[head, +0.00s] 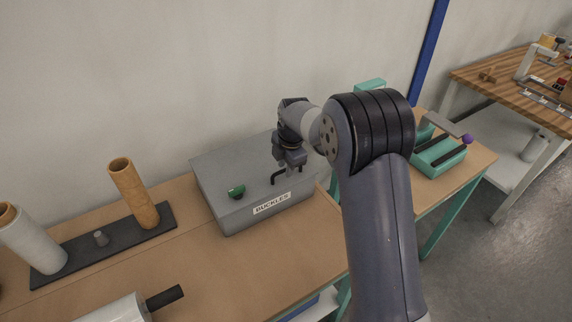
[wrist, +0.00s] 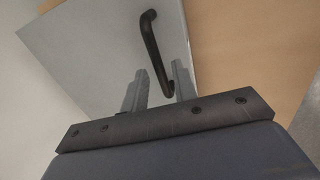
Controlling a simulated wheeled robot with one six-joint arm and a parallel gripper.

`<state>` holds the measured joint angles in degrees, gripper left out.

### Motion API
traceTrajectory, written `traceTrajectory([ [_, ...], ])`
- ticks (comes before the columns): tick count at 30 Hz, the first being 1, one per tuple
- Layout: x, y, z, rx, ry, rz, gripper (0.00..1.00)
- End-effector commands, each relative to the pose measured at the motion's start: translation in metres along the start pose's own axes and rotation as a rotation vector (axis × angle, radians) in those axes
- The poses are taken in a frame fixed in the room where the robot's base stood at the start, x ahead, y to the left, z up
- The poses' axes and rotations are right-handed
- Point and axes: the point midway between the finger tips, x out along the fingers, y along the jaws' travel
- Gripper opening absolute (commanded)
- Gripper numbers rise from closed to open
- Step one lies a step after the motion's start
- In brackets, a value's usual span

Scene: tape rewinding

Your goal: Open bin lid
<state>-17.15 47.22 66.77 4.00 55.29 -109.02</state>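A grey bin labelled BUCKLES (head: 271,204) stands on the wooden table, and its flat lid (head: 225,172) is shut. A black bar handle (head: 275,179) sits on the lid near the front right; it also shows in the wrist view (wrist: 153,46). My gripper (head: 288,168) is above the lid at the handle, pointing down. In the wrist view my gripper's two fingers (wrist: 160,86) are apart, with the near end of the handle in the gap between them. I cannot tell whether either finger touches the bar.
A dark board (head: 105,245) with upright rolls (head: 134,193) stands to the left. A teal device (head: 438,154) is on the table at right. The wall is close behind the bin.

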Motion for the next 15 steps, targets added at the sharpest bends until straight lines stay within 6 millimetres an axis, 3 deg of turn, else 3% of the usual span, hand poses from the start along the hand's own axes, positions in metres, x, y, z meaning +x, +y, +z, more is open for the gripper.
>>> traceTrajectory([
  [9,-0.0003,0.0,0.0002,0.0,0.0,0.0,0.01],
  [15,-0.0004,0.0001,0.0002,0.0,0.0,0.0,0.0],
])
